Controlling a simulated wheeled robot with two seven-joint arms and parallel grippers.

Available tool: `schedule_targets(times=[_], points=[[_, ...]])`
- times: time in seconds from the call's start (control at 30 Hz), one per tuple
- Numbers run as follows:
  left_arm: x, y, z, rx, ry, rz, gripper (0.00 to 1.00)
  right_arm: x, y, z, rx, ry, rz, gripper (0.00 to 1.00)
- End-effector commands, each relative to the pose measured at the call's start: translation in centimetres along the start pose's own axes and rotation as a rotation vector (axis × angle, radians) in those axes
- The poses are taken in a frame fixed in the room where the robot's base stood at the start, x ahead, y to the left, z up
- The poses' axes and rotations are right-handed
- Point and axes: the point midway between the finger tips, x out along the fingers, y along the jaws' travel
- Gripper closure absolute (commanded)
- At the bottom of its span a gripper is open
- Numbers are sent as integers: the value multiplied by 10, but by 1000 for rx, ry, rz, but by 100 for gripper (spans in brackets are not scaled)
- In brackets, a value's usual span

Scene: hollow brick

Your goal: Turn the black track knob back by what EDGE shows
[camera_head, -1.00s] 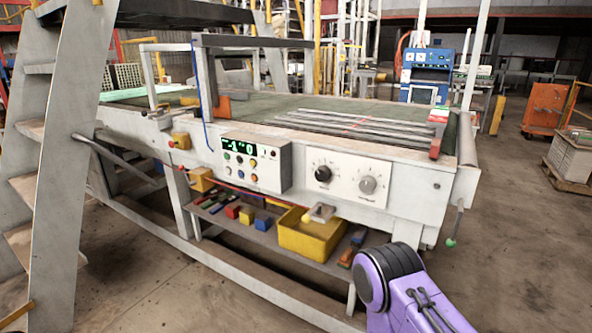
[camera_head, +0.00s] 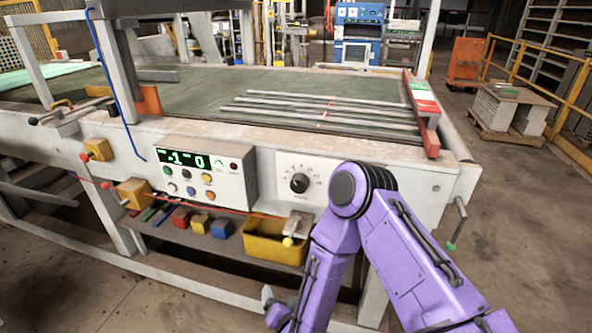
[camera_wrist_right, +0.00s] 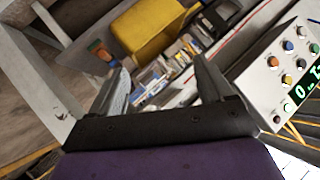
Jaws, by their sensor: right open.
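The black track knob (camera_head: 299,183) sits on a white panel (camera_head: 285,165) on the front of the machine, inside a ring of small marks too small to read. The grey knob beside it is hidden behind my right arm. The green display (camera_head: 186,159) left of it shows what looks like -1 and 0; its labels cannot be read. My right gripper (camera_wrist_right: 162,88) is open and empty in the right wrist view, facing the shelf under the machine. It is apart from the knob, low in front of the machine. My left gripper is not in view.
A yellow bin (camera_head: 272,240) and several coloured blocks stand on the shelf below the panel. A small bracket (camera_head: 297,224) sticks out above the bin. A crank handle with a green tip (camera_head: 451,246) hangs at the machine's right end.

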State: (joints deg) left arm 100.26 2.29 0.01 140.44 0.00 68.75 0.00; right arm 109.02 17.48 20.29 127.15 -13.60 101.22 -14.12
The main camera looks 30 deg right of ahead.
Motion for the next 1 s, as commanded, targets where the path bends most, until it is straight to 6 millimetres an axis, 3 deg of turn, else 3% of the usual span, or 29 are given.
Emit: schedule_targets(times=[0.03, 0.1, 0.13, 0.17, 0.3, 0.47, 0.8, 1.0], points=[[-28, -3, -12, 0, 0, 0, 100, 0, -59, -61, 131, 142, -58, 19], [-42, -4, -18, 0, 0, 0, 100, 0, -115, -131, 306, 332, -118, 19], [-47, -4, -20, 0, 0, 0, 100, -2, -133, -159, 379, 405, -135, 19], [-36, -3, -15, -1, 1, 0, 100, 1, -121, -159, 381, 467, -112, 19], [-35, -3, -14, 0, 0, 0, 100, -9, -117, -197, 463, 672, -42, 19], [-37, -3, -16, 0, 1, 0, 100, -9, -112, -213, 504, 740, 2, 19], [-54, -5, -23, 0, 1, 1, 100, 43, -98, -259, 500, 741, 5, 19], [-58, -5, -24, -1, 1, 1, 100, 62, -95, -273, 499, 738, 0, 19]])
